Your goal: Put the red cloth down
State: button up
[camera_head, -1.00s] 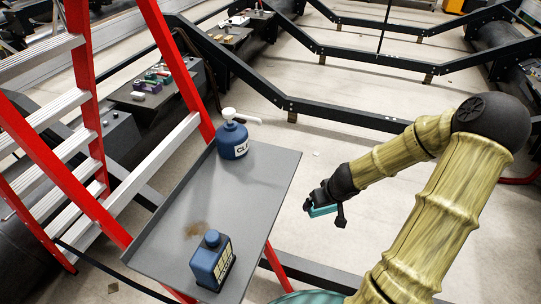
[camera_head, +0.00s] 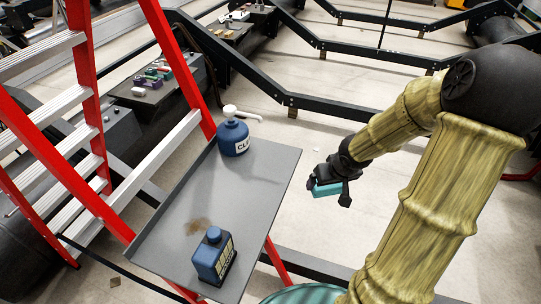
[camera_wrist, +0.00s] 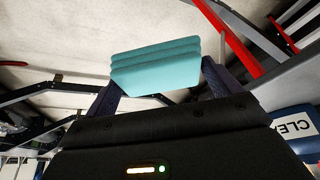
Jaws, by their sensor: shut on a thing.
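My gripper (camera_head: 330,190) is shut on a folded teal cloth (camera_head: 326,189), which also shows between the fingers in the wrist view (camera_wrist: 156,64). The cloth looks teal, not red, and I see no red cloth in any view. The gripper holds it in the air, just right of the grey tray (camera_head: 262,165) on the ladder. A brown stain (camera_head: 198,227) marks the tray near the front bottle.
A red stepladder (camera_head: 85,100) stands at the left, beside the tray. Black rails (camera_head: 345,113) run across behind my arm. A dark bench (camera_head: 160,95) at the back left holds several small things. The tray's middle and right side are bare.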

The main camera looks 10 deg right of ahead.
jog(key=shift+s+a+r, duration=0.15)
jog(key=shift+a+r, duration=0.05)
jog(key=shift+r, duration=0.65)
jog(key=shift+s+a+r, duration=0.1)
jog(key=shift+a+r, duration=0.55)
jog(key=shift+r, duration=0.35)
jog(key=s+a+r+b, duration=0.1)
jog(key=s+a+b, duration=0.1)
jog(key=a, duration=0.3)
jog(key=s+a+r+m+b, duration=0.1)
jog(key=a+r, duration=0.1)
jog(key=a, duration=0.3)
jog(key=s+a+r+m+b, duration=0.1)
jog(key=s+a+r+b, duration=0.1)
jog(key=a, duration=0.3)
jog(key=shift+s+a+r+h+b, duration=0.1)
jog(key=shift+s+a+h+b, duration=0.2)
jog(key=shift+s+a+h, duration=0.1)
jog(key=shift+d, duration=0.1)
jog(key=w+d+p, duration=0.1)
jog(key=w+p, duration=0.1)
jog(key=w, duration=0.3)
jog(key=w+d+p, duration=0.1)
jog(key=w+p, duration=0.1)
jog(key=w, duration=0.4)
jog(key=w+d+p, duration=0.1)
jog(key=w+p, duration=0.1)
jog(key=w, duration=0.3)
jog(key=shift+w+d, duration=0.15)
jog(key=shift+w, duration=0.25)
